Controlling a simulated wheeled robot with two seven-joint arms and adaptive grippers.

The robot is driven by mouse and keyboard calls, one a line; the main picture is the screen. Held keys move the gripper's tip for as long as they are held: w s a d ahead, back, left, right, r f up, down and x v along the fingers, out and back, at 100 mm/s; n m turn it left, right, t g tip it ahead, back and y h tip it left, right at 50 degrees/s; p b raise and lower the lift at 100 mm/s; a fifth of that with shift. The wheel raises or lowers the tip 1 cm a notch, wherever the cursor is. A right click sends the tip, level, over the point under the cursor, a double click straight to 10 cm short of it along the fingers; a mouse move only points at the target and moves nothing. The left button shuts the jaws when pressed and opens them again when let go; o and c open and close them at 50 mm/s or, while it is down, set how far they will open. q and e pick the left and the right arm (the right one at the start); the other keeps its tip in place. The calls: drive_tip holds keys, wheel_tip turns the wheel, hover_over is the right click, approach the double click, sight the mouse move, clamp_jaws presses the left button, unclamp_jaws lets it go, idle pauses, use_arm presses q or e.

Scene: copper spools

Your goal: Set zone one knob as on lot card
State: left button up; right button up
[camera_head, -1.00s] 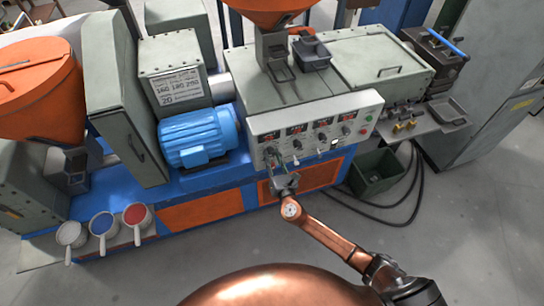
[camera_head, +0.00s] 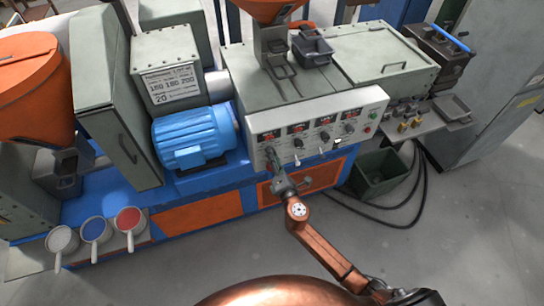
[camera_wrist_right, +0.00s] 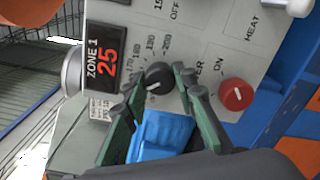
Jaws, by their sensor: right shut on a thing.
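The zone one knob (camera_wrist_right: 158,76) is black and round with a white pointer mark, below the red ZONE 1 display (camera_wrist_right: 107,60) reading 25. Scale numbers up to 200 are printed around it. My right gripper (camera_wrist_right: 154,84) has its green-sided fingers on either side of the knob and is shut on it. In the head view the right gripper (camera_head: 272,158) is at the lower left of the control panel (camera_head: 352,113) and hides this knob. The lot card (camera_head: 171,85) is on the grey box at the upper left; its numbers are small and hard to read surely. My left gripper is not in view.
A red power knob (camera_wrist_right: 234,94) sits close beside the right finger. Other black knobs (camera_head: 325,137) and red displays run along the panel. A blue motor (camera_head: 193,138) stands left of the panel. A dark green bin (camera_head: 380,172) stands on the floor to the right.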

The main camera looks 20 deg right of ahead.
drive_tip(key=shift+m, duration=0.5)
idle(0.3)
drive_tip(key=o, duration=1.2)
drive_tip(key=shift+c, duration=0.2)
drive_tip(key=shift+s, duration=0.1)
drive_tip(key=s, duration=1.1)
drive_tip(key=shift+s+r, duration=0.15)
drive_tip(key=shift+s, duration=0.25)
drive_tip(key=shift+d, duration=0.1)
